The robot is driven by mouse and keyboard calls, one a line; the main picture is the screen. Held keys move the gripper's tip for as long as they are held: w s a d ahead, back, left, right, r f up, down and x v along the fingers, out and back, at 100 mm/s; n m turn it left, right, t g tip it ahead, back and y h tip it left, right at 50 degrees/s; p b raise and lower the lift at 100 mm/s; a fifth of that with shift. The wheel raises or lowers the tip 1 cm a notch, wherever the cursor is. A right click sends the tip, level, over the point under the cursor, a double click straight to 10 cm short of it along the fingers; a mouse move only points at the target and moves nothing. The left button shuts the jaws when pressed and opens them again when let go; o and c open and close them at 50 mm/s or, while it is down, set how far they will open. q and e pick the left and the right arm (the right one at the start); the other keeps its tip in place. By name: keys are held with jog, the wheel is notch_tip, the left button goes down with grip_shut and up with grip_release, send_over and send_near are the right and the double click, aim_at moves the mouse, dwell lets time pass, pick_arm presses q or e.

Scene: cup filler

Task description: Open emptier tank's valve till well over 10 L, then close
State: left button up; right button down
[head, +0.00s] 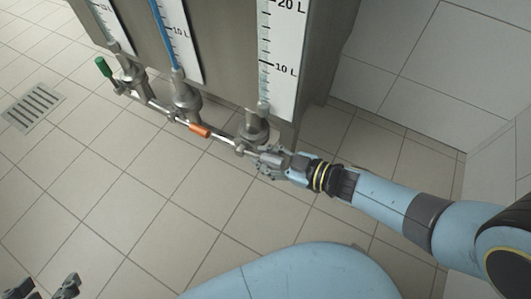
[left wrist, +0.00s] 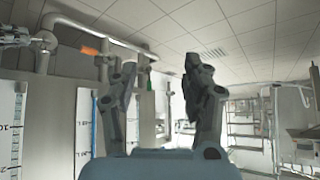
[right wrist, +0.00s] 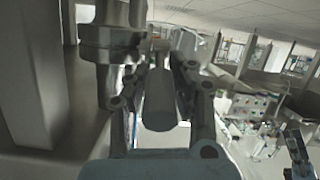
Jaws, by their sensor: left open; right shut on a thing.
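The right tank's gauge (head: 280,60) shows 10 L and 20 L marks. Its tube looks pale, with a bluish tint only near the bottom, below 10 L. The middle gauge (head: 178,45) has a blue column running up past its 10 L mark to the picture's edge. My right gripper (head: 268,160) is shut on the grey handle (right wrist: 160,105) of the right valve (head: 256,125). The handle lies between its fingers in the right wrist view. My left gripper (head: 42,288) is open and empty at the bottom left, away from the valves.
An orange handle (head: 200,131) sits by the middle valve (head: 185,98). A green handle (head: 103,67) sits at the left valve (head: 128,70). A thin pipe links the valves. A floor drain (head: 33,106) lies at left. The tiled floor before the tanks is clear.

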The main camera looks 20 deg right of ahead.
jog(key=shift+r, duration=0.3)
pick_arm(q)
notch_tip(320, 180, up, 8)
jog(key=s+g+p, duration=0.2)
jog(key=g+p, duration=0.2)
jog(key=g, duration=0.1)
pick_arm(e)
jog(key=shift+w+a+r+g+h, duration=0.1)
jog(key=shift+w+r+g+h, duration=0.1)
jog(key=shift+r+g+h, duration=0.4)
jog(key=g+p, duration=0.1)
jog(key=p, duration=0.2)
jog(key=shift+w+a+r+h+p, duration=0.15)
jog(key=shift+r+h+p, duration=0.05)
jog(key=shift+h+p, duration=0.2)
pick_arm(q)
jog(key=s+a+f+g, duration=0.2)
jog(key=s+f, duration=0.2)
jog(key=f, duration=0.3)
jog(key=shift+s+a+f+y+p, duration=0.15)
jog(key=shift+a+f+y+p, duration=0.1)
jog(key=shift+y+p, duration=0.15)
pick_arm(e)
jog(key=shift+f+g, duration=0.1)
jog(key=shift+g, duration=0.3)
jog(key=c, duration=1.1)
grip_release()
jog(key=shift+o, duration=0.2)
